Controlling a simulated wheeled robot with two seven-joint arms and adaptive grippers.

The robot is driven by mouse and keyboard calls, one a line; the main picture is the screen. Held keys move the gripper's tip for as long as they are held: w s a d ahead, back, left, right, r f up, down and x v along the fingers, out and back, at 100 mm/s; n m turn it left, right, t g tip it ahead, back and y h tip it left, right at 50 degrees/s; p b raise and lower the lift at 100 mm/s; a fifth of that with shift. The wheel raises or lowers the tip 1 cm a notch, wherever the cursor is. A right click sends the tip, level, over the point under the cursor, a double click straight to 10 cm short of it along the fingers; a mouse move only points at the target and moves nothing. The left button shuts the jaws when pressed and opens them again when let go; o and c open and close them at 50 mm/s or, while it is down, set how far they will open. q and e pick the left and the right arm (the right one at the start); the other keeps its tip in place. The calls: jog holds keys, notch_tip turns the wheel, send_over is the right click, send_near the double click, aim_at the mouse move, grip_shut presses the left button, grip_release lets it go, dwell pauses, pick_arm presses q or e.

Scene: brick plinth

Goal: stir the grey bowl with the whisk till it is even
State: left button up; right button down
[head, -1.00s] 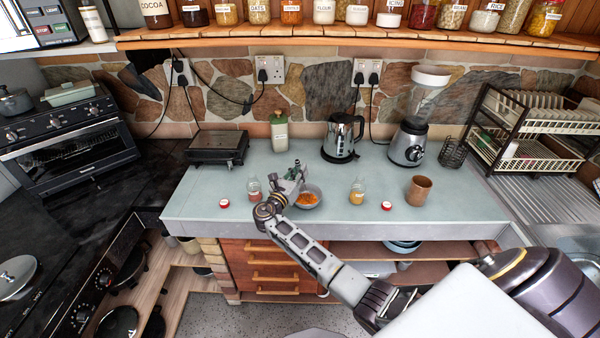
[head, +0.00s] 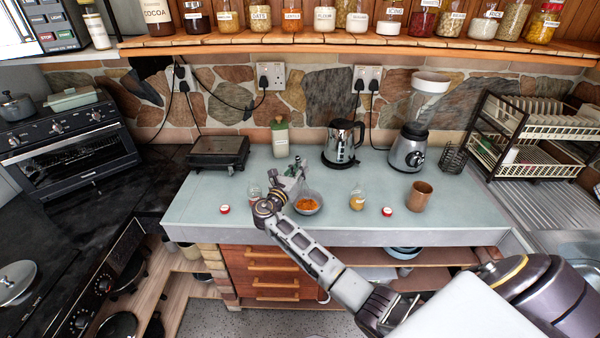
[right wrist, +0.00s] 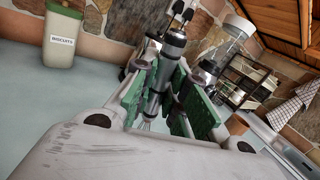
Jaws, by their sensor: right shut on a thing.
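The grey bowl (head: 318,205) stands on the counter with orange contents in it; whether these are even is too small to tell. My right gripper (head: 293,178) is just behind and left of the bowl in the head view. In the right wrist view my right gripper (right wrist: 168,92) has its green pads shut on a silver cylindrical handle (right wrist: 163,72), which looks like the whisk's. My left gripper is not in view.
A small jar (head: 357,200) and a brown cup (head: 419,195) stand right of the bowl, with red-and-white lids (head: 225,209) nearby. A biscuits tin (head: 280,138), kettle (head: 342,145) and blender (head: 408,150) stand behind.

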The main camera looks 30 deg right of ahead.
aim_at(299, 157)
jog(key=shift+r, duration=2.7)
